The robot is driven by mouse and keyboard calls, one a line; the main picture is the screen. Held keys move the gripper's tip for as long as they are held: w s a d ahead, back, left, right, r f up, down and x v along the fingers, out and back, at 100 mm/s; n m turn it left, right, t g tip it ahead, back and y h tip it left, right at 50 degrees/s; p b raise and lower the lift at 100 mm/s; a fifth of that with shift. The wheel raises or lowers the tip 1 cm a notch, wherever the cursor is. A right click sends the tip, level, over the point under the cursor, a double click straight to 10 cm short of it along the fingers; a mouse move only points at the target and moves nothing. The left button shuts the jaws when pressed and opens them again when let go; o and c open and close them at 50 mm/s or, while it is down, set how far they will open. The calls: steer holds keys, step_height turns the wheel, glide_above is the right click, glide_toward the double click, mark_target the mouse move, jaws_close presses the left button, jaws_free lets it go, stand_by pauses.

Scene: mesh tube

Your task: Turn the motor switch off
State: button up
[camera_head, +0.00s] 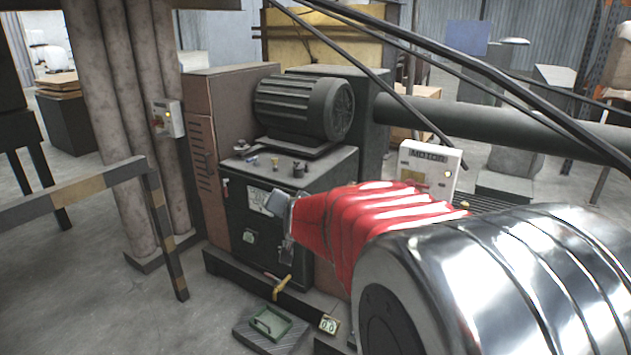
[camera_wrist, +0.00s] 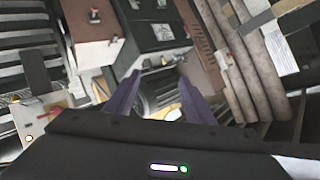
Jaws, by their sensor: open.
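The motor switch box (camera_head: 428,168) is a pale box labelled MOTOR in the head view, right of centre, behind my red-sleeved arm. It has a red part on its front and a small yellow part at its lower right; my arm hides its lower edge. A pale box with red and yellow parts at the left of the wrist view (camera_wrist: 32,122) looks like the same box. The position of its switch is too small to tell. My gripper (camera_wrist: 159,97) is open and empty, its two dark fingers apart. The box lies to the left of the fingers there.
A dark cabinet (camera_head: 275,215) carries a large ribbed motor (camera_head: 303,107) and small loose items on top. A second pale switch box (camera_head: 168,118) is on the pillar at left. A striped barrier (camera_head: 90,187) stands at left. A green tray (camera_head: 269,323) lies low in front.

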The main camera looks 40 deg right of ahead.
steer(key=w+d+f+m+h, duration=0.1)
steer(key=d+m+h, duration=0.1)
steer(key=d, duration=0.4)
steer(key=w+d+f+m+h, duration=0.1)
steer(key=w+d+m, duration=0.1)
steer(key=d, duration=0.3)
steer(key=m+g+h, duration=0.5)
steer(key=m+h, duration=0.4)
glide_toward(416, 186)
steer(key=a, duration=0.6)
steer(key=shift+s+d, duration=0.15)
steer(key=shift+d, duration=0.05)
steer(key=shift+x, duration=6.9)
steer(key=shift+c, duration=0.3)
